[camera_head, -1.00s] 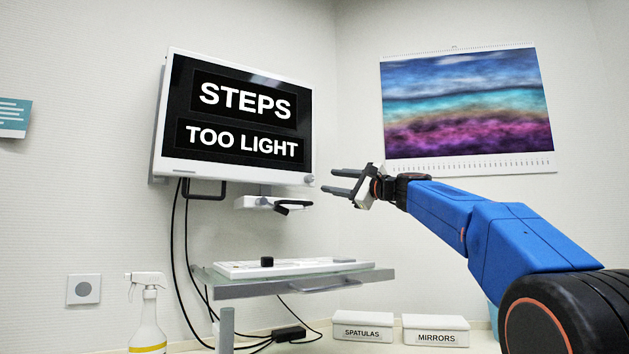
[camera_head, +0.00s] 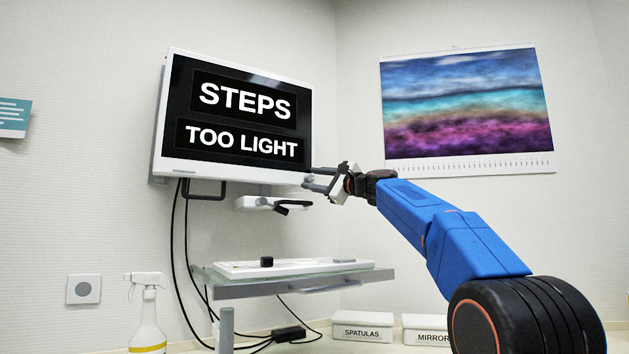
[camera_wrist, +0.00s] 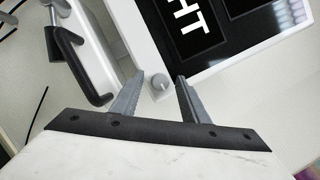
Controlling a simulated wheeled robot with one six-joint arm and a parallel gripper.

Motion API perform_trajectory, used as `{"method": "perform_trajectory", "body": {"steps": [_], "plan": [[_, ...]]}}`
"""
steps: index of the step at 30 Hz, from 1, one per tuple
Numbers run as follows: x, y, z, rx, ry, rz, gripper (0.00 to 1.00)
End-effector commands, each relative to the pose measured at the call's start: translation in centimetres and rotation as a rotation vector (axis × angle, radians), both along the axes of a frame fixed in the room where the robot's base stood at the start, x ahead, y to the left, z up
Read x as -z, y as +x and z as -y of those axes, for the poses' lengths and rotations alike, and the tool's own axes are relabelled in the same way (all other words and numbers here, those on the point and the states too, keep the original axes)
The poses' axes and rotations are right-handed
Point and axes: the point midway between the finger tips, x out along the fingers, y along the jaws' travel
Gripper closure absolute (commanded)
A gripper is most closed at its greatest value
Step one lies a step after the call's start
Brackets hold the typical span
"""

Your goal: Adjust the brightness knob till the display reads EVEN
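The display (camera_head: 233,120) hangs on the left wall and reads "STEPS" above "TOO LIGHT". The small grey brightness knob (camera_wrist: 159,82) sits at the display's lower right corner in the wrist view. My gripper (camera_head: 307,179) is open at that corner. I cannot tell how far the fingertips reach past the knob.
A white holder with a black handle (camera_head: 283,206) is mounted just below the display. Boxes labelled SPATULAS (camera_head: 362,327) and MIRRORS (camera_head: 427,330) and a spray bottle (camera_head: 148,320) stand below. A calendar (camera_head: 466,110) hangs at right.

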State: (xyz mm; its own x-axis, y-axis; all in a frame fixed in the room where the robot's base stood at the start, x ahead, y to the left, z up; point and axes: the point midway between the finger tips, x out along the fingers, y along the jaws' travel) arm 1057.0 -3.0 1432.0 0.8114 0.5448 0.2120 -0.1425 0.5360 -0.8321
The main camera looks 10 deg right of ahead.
Motion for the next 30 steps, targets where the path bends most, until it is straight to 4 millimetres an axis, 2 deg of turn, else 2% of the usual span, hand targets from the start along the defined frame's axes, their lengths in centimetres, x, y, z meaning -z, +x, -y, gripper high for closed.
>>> {"method": "perform_trajectory", "body": {"steps": [1,3,5,11,21,30], "plan": [[-0.01,-0.01,0.01,0.000,0.000,0.000,0.71],[0.00,-0.01,0.02,0.000,0.000,0.000,0.87],[0.00,-0.01,0.02,0.000,0.000,0.000,1.00],[-0.11,-0.01,0.08,0.000,-0.045,0.016,1.00],[-0.21,0.01,0.11,-0.001,-0.348,0.114,1.00],[-0.14,0.01,0.10,-0.001,-0.367,0.119,1.00]]}}
